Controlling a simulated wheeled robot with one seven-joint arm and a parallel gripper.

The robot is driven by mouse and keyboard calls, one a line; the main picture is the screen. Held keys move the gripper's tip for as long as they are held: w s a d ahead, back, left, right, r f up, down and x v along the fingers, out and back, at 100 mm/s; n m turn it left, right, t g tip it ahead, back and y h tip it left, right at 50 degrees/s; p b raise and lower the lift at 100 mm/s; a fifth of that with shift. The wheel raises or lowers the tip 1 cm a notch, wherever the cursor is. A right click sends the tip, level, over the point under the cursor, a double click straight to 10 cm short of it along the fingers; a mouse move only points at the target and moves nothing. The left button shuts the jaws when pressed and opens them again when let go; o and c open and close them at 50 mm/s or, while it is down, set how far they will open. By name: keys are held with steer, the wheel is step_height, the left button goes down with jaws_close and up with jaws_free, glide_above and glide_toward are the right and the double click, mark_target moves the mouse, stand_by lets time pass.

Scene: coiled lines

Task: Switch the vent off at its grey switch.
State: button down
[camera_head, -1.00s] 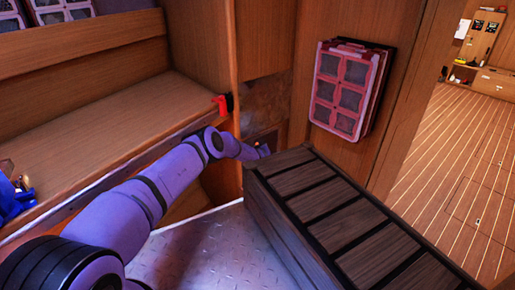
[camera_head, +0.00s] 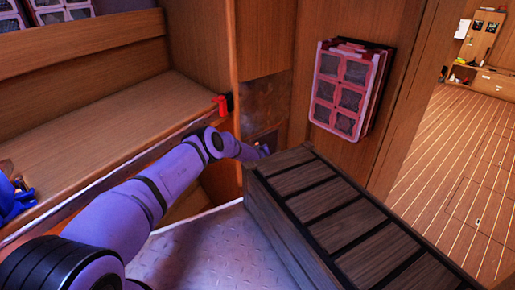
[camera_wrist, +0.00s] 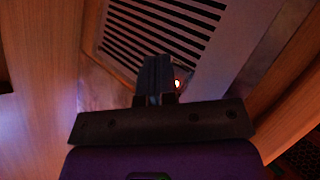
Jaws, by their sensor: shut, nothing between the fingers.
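The vent (camera_wrist: 160,30), a pale grille with dark slats, fills the upper middle of the wrist view. A small bright reddish-white light (camera_wrist: 178,84) glows just right of my fingers. My gripper (camera_wrist: 155,62) is shut and empty, its fingertips in front of the vent's lower edge. I cannot make out the grey switch; it may be hidden behind the fingers. Whether the fingers touch the panel I cannot tell. In the head view my gripper (camera_head: 264,149) is small and dark, by the low wall panel at the far end of the slatted box.
A dark slatted wooden box (camera_head: 335,215) stands close to the right of my arm. A wooden bench (camera_head: 90,120) runs along the left, with a red handle (camera_head: 221,104) at its end. A pink-framed panel (camera_head: 345,90) hangs on the wall. Open floor (camera_head: 465,170) lies far right.

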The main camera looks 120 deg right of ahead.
steer(key=shift+d, duration=0.1)
stand_by(0.3)
steer(key=shift+w+d+f, duration=0.1)
steer(key=shift+w+d, duration=0.05)
steer(key=shift+d, duration=0.15)
steer(key=shift+d, duration=0.3)
stand_by(0.6)
stand_by(0.3)
steer(key=shift+a, duration=0.7)
steer(key=shift+s+a+r, duration=0.15)
steer(key=shift+s+a, duration=0.05)
steer(key=shift+a, duration=0.6)
steer(key=shift+s+a+r, duration=0.1)
steer(key=shift+s+a, duration=0.1)
steer(key=shift+a, duration=0.65)
steer(key=shift+s+a+r, duration=0.15)
steer(key=shift+s+a, duration=0.05)
steer(key=shift+a, duration=0.6)
